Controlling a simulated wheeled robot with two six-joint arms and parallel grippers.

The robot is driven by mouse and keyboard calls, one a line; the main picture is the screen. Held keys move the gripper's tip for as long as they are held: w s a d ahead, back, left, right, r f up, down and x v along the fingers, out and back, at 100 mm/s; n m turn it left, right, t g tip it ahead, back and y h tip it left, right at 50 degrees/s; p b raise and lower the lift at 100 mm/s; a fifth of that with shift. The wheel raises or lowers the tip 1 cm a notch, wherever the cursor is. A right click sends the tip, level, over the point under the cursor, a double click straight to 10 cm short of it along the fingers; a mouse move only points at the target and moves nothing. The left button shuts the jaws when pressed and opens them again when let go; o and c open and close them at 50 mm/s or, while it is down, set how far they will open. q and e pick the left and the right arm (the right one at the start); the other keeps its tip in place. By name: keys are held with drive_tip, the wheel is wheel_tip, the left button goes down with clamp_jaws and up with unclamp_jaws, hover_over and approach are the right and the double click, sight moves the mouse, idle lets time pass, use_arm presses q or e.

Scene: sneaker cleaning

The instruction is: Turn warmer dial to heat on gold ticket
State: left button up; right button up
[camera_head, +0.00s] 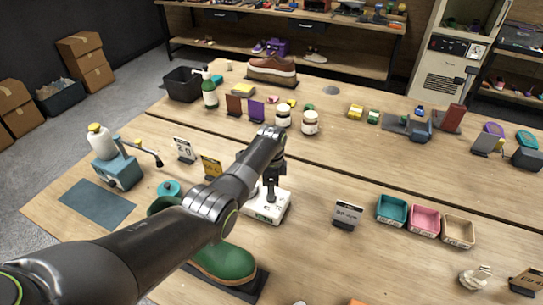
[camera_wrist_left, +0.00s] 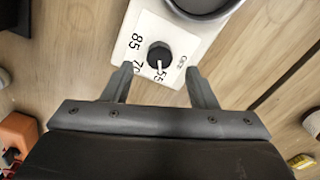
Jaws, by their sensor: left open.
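The white warmer (camera_head: 268,211) stands mid-table and also shows in the left wrist view (camera_wrist_left: 188,42). Its black dial (camera_wrist_left: 159,55) sits on a white face marked 85, 70, 55 and an off mark; its light pointer line seems to face the 55. My left gripper (camera_head: 270,196) is over the warmer in the head view. In the left wrist view the gripper (camera_wrist_left: 160,82) is open, fingers apart on either side of the dial, not clearly touching it. The gold ticket (camera_head: 211,167) stands left of the warmer; its print is too small to read.
A white ticket (camera_head: 184,149) stands behind the gold one. A green shoe (camera_head: 224,262) lies in front under my left arm. A dark sign (camera_head: 347,214) and teal, pink and tan trays (camera_head: 392,210) are to the right. Jars (camera_head: 310,123) stand behind.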

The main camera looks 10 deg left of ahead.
use_arm(q)
wheel_tip(320, 180, up, 13)
drive_tip(key=b, duration=0.1)
drive_tip(key=shift+b, duration=0.4)
